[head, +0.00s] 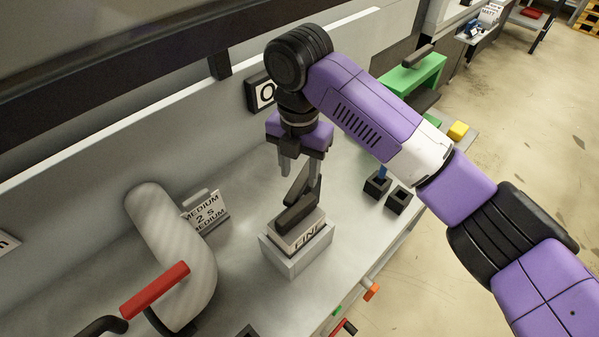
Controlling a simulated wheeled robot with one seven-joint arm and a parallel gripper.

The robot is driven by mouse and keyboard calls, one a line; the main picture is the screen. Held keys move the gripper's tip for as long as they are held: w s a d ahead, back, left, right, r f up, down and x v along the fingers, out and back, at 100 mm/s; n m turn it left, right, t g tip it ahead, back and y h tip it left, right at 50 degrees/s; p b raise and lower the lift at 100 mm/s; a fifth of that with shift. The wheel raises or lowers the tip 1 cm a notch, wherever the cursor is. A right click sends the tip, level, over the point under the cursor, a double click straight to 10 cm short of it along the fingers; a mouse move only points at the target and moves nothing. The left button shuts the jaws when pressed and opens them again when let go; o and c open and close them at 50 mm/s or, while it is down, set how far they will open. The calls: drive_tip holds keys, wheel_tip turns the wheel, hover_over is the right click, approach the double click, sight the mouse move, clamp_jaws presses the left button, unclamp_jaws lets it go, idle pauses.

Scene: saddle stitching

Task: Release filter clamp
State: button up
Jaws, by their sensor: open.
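My gripper (299,167) points down over the bench, its two grey fingers apart. Below it stands a pale grey block (283,262) with a plate marked "FINE" (307,238) on it. A dark clamp-like part (297,213) sits on top of this block, with one piece lying across it and another rising steeply. The right finger overlaps the upper end of the rising piece in the picture; I cannot tell whether they touch. The left finger is clear of it.
A large curved grey pipe (178,250) and a red-handled lever (155,290) stand at the left, beside a "MEDIUM" sign (205,211). Two small black sockets (398,200) and a green stand (415,75) are at the right. A wall panel runs behind.

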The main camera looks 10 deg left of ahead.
sight(302, 182)
drive_tip(key=shift+f, duration=1.35)
clamp_jaws()
drive_tip(key=shift+r, duration=0.1)
idle(0.3)
